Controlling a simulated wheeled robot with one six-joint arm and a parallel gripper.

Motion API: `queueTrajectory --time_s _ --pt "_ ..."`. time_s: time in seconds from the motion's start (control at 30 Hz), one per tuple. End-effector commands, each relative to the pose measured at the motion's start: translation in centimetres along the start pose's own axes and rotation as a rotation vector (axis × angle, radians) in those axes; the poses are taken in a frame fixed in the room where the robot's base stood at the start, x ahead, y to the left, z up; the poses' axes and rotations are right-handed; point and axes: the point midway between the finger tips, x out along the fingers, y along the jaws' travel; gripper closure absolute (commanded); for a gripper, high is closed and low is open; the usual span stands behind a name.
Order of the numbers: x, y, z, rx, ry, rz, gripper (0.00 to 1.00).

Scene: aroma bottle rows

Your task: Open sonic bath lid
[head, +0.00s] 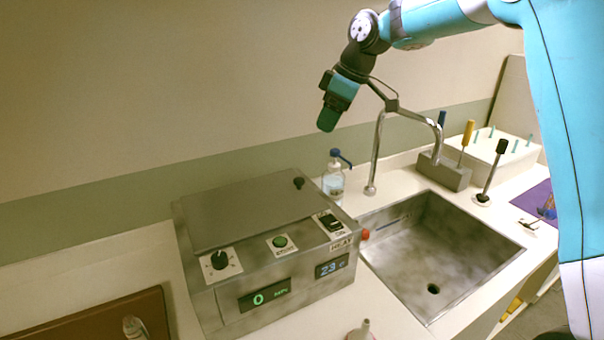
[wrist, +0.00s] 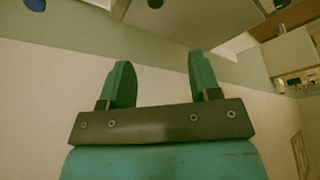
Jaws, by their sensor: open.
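The sonic bath (head: 255,295) is a grey metal box on the counter, left of the sink. Its flat lid (head: 243,208) lies shut on top, with a small dark knob (head: 298,183) near the back right corner. My gripper (head: 328,118) is in the air above and behind the bath, to the right of the lid, touching nothing. The wrist view shows its two green fingers (wrist: 160,80) spread apart with nothing between them.
A sink (head: 440,245) with a tall faucet (head: 377,150) lies right of the bath. A clear bottle with a blue pump (head: 334,182) stands behind the bath's right corner. A tool block (head: 443,173) stands behind the sink. A brown tray (head: 95,322) lies at the left front.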

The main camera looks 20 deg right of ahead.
Motion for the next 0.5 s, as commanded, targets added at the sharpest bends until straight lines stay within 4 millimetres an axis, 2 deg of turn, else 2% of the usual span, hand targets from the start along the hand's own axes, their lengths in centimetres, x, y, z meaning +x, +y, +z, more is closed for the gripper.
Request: queueTrajectory --time_s 0.13,0.23,0.5 --pt "0.8 0.8 0.1 -0.01 0.0 0.003 0.43" --pt "2.2 0.8 0.1 -0.009 -0.001 0.001 0.43" --pt "8.0 0.8 0.0 -0.009 -0.002 0.0 0.43"
